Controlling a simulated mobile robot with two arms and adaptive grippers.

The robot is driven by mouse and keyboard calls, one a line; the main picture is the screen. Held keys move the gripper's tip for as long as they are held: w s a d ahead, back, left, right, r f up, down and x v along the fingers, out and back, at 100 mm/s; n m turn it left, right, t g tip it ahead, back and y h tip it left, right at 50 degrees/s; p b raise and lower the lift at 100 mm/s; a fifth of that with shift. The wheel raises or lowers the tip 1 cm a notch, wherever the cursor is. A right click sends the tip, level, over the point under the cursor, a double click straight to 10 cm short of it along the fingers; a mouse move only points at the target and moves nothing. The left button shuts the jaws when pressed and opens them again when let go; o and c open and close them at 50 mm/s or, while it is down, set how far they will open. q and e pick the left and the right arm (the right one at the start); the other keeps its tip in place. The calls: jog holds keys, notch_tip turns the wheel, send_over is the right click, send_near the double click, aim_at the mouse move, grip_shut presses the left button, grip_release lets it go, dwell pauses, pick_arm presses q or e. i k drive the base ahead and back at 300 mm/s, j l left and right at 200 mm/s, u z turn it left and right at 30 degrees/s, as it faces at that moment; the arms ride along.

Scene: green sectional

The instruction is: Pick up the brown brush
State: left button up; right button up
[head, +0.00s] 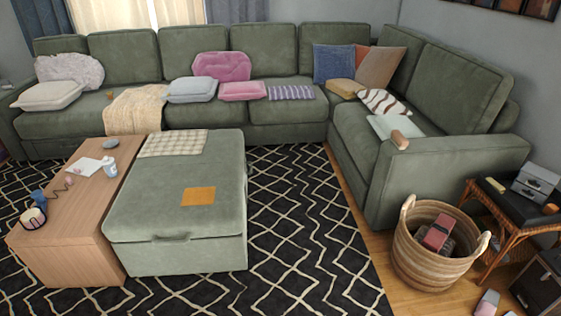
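Neither of my grippers shows in the head view.
A green ottoman (178,220) stands beside a wooden coffee table (62,232) holding small items. A wicker basket (425,262) and a dark side table (516,205) stand at right. The patterned rug (305,235) is clear right of the ottoman.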

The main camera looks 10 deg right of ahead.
aim_at(400, 141)
jog(key=i+l, duration=0.5)
jog(key=i+l+z, duration=0.1)
jog(key=i+l, duration=0.45)
jog(key=i, duration=0.15)
